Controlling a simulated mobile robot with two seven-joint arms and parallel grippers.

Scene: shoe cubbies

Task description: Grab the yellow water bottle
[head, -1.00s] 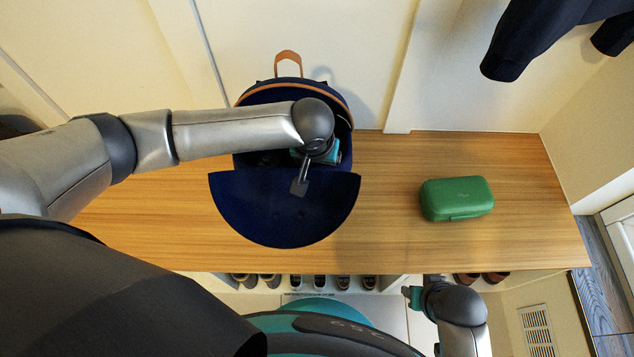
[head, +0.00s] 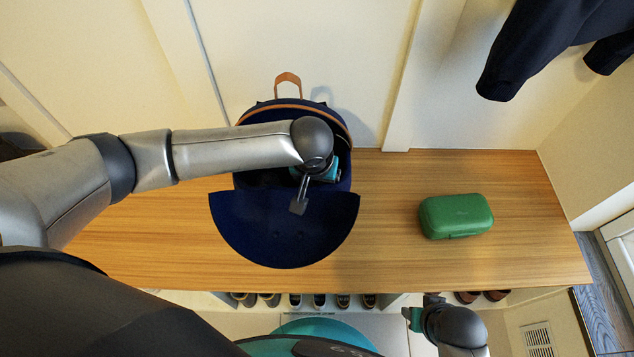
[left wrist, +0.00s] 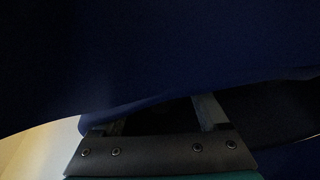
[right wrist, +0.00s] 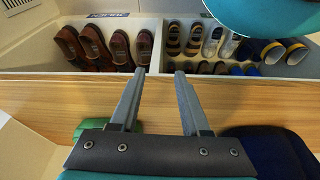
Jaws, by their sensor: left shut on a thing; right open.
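The yellow water bottle does not show in any view. A dark blue backpack (head: 285,235) stands open on the wooden bench, its front flap folded down toward me. My left gripper (head: 326,172) reaches into the backpack's opening, and my arm covers part of it. In the left wrist view dark blue fabric (left wrist: 160,55) fills most of the picture and hides the fingertips. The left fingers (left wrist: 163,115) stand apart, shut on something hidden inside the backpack. My right gripper (head: 412,317) is open and empty at the bench's front edge; its spread fingers (right wrist: 158,100) show in the right wrist view.
A green case (head: 455,216) lies on the wooden bench (head: 400,260) right of the backpack, with clear bench between them. Several shoes (right wrist: 100,48) sit in cubbies below the bench. Dark clothing (head: 545,45) hangs at the upper right. The wall is close behind the backpack.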

